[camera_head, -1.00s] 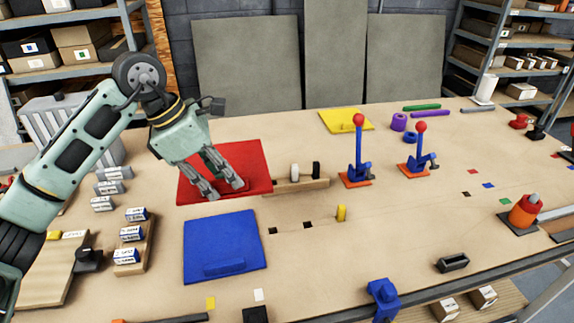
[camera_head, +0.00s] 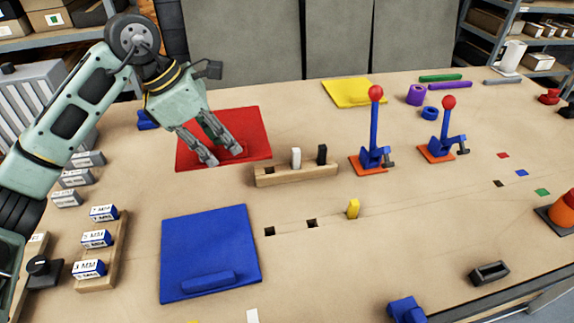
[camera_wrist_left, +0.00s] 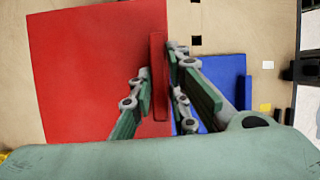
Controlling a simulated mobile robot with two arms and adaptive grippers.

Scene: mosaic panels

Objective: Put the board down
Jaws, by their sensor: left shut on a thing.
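The red board (camera_head: 240,125) is a flat square panel with a raised bar handle, over the back left of the table. My left gripper (camera_head: 222,156) is above it with its fingers down, shut on the handle. In the left wrist view the fingers stand on both sides of the red handle (camera_wrist_left: 159,85), and the red board (camera_wrist_left: 85,70) spreads to the left. The board looks flat; I cannot tell whether its underside touches the table. My right gripper is not in view.
A blue board (camera_head: 210,245) lies in front of the red one, with bare table between. A wooden block (camera_head: 295,175) with pegs stands just to the right. A yellow board (camera_head: 352,90) lies at the back. Two red-knobbed levers (camera_head: 373,130) stand further right.

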